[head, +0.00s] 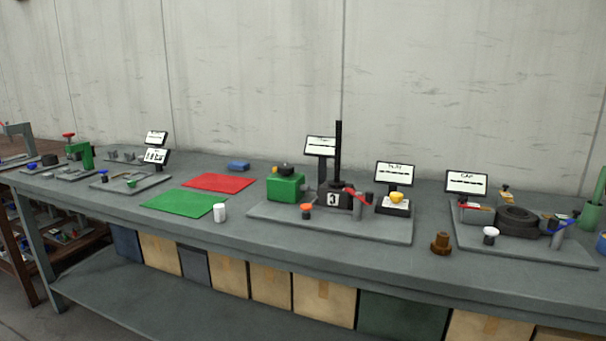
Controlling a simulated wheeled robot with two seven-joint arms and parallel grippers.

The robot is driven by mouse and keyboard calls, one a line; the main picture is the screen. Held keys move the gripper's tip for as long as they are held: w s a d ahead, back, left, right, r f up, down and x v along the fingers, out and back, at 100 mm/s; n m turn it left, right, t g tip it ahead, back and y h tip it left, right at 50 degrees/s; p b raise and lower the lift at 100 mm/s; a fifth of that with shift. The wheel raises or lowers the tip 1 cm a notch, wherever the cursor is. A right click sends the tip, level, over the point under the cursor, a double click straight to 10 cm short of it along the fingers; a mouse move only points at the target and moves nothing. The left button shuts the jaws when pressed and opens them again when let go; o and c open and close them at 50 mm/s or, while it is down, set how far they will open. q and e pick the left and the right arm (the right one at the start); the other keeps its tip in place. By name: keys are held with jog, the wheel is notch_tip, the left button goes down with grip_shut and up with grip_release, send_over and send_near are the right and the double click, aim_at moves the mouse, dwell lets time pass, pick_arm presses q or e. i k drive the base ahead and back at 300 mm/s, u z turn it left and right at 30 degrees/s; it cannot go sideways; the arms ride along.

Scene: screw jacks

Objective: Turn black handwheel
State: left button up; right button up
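Neither of my grippers shows in the head view. A thick black ring-shaped wheel (517,221) lies flat on the grey base plate of the right station, in front of a small sign. Another small dark round part (50,160) stands at the far left of the bench. I cannot tell from this distance which of these is the black handwheel.
The long grey bench (340,256) runs across the view. A black post (338,150) rises from the middle station. A brown part (440,244) stands near the front edge.

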aim_at(284, 169)
jog(key=u, duration=2.15)
jog(key=i, duration=1.3)
jog(key=z, duration=3.1)
